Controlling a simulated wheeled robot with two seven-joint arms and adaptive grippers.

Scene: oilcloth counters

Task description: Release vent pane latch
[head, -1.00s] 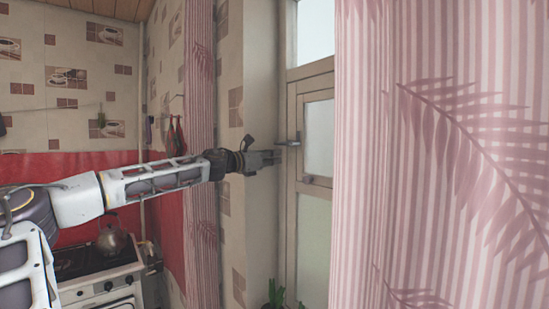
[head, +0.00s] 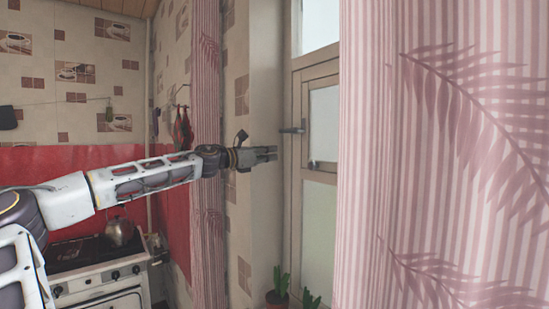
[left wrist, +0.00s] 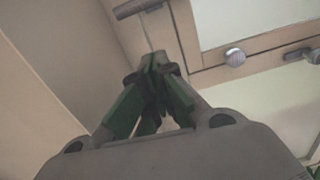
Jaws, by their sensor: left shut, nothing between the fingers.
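The vent pane (head: 323,122) is a small framed pane in the window, partly covered by the right curtain. A dark lever handle (head: 292,130), which looks like its latch, sticks out level from the left side of the frame. My left gripper (head: 273,153) is shut and empty, a little below and left of the handle, apart from it in the picture. In the left wrist view the shut fingertips (left wrist: 158,62) are in front of the window frame. A dark bar (left wrist: 137,8), likely the handle, lies just beyond them, and a pale round knob (left wrist: 235,57) is to the right.
A striped pink curtain (head: 440,170) fills the right side, and another (head: 207,80) hangs behind my left arm. A potted plant (head: 277,290) stands low by the window. A stove (head: 100,272) with a kettle (head: 119,232) is at the lower left.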

